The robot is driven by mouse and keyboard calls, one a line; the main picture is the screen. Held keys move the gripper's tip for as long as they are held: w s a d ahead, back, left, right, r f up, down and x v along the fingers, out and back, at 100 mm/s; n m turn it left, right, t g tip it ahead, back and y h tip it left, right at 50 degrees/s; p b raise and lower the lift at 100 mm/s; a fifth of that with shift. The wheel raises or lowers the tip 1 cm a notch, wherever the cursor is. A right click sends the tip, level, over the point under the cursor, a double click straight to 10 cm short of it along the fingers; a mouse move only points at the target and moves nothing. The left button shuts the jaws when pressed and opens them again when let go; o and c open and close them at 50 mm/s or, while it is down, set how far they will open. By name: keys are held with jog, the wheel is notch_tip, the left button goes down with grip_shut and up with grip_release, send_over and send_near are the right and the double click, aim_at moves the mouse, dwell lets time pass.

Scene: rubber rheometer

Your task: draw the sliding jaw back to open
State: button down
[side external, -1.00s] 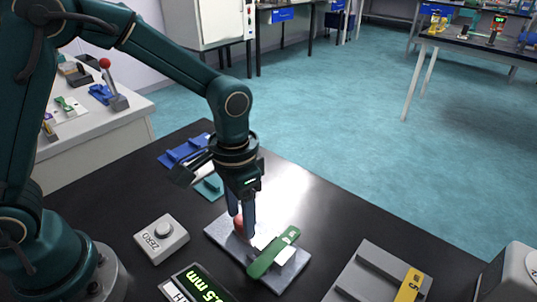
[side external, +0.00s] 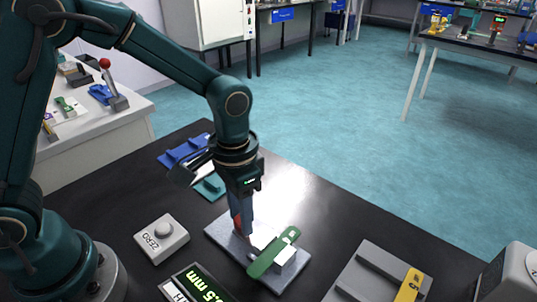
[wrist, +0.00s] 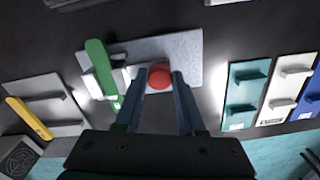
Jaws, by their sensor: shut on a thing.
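A pale grey plate (side external: 218,230) lies on the black bench and carries the jaw fixture. A red knob (side external: 238,226) stands toward its left end and shows round in the wrist view (wrist: 160,76). My gripper (side external: 241,229) points down with its fingers on both sides of the knob, shut on it; its fingers also show in the wrist view (wrist: 161,82). A green bar (side external: 273,252) crosses the plate beside a whitish block (side external: 285,256). The sliding jaw below the knob is mostly hidden by my fingers, and I cannot tell its gap.
A ZERO button box (side external: 162,240) and a green-lit display (side external: 200,286) stand left and in front of the plate. A grey holder with a yellow part (side external: 410,285) is at the right. Teal (wrist: 243,95) and blue holders lie on the other side.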

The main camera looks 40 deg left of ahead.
dwell(0.6)
jog(key=shift+a, duration=1.65)
jog(key=c, duration=0.5)
grip_release()
jog(key=shift+r, duration=0.1)
jog(key=shift+r, duration=2.55)
